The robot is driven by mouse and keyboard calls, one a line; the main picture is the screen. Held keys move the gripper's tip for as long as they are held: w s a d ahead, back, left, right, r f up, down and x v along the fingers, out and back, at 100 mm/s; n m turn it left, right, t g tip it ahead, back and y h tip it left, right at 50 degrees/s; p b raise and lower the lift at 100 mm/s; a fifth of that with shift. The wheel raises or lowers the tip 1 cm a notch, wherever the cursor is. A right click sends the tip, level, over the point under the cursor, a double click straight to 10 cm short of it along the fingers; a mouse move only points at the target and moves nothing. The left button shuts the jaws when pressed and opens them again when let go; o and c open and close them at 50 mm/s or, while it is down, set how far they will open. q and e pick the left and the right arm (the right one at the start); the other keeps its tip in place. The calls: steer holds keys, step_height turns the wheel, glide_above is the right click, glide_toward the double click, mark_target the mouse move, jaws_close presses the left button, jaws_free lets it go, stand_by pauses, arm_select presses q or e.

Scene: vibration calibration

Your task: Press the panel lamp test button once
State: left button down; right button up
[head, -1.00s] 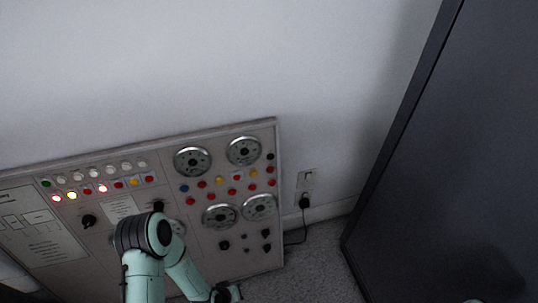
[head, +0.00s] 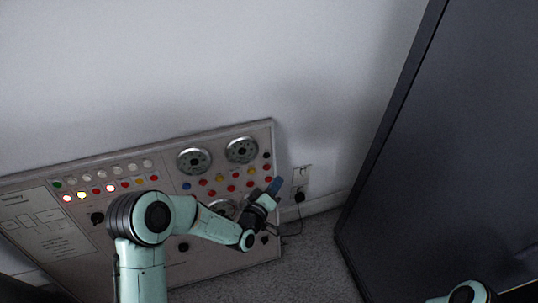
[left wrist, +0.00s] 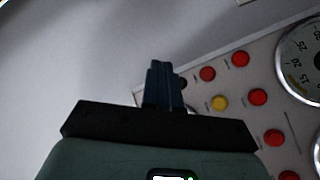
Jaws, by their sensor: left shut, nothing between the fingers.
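The control panel (head: 205,262) leans along the wall in the head view, with rows of coloured buttons and lamps and round dials. I cannot read which button is the lamp test. My left gripper (head: 276,184) is in front of the panel's right edge, its blue fingers pointing up and away. In the left wrist view the fingers (left wrist: 163,84) are shut and empty beside the panel edge. Red buttons (left wrist: 207,73) and a yellow button (left wrist: 220,102) lie just right of them. Contact cannot be told. My right gripper is out of view.
A wall socket (head: 301,175) with a black plug and cable is right of the panel, near my left gripper. A large dark cabinet (head: 440,150) stands at the right. Carpeted floor (head: 310,260) lies clear between them.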

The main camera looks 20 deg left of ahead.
mark_target(267, 156)
arm_select(q)
steer(key=shift+w+d+r, duration=0.1)
steer(key=shift+r, duration=0.3)
steer(key=shift+w, duration=0.1)
steer(key=shift+w+a+f+b, duration=0.3)
steer(key=shift+w+a+b, duration=0.25)
steer(key=shift+w+a, duration=0.45)
steer(key=shift+w+a+f+b, duration=0.25)
steer(key=shift+w+a+b, duration=0.35)
steer(key=shift+w, duration=0.7)
steer(key=shift+w+a+f+b, duration=0.3)
steer(key=shift+w+a+b, duration=0.2)
steer(key=shift+w+a, duration=0.5)
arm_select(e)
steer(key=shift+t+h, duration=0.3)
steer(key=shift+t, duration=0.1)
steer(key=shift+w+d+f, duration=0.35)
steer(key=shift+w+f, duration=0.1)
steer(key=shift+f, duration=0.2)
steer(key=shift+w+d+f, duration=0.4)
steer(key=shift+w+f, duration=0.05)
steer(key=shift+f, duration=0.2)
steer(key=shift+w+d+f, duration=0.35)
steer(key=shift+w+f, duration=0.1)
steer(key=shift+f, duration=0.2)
arm_select(q)
steer(key=shift+w+d, duration=0.15)
steer(key=shift+d, duration=0.05)
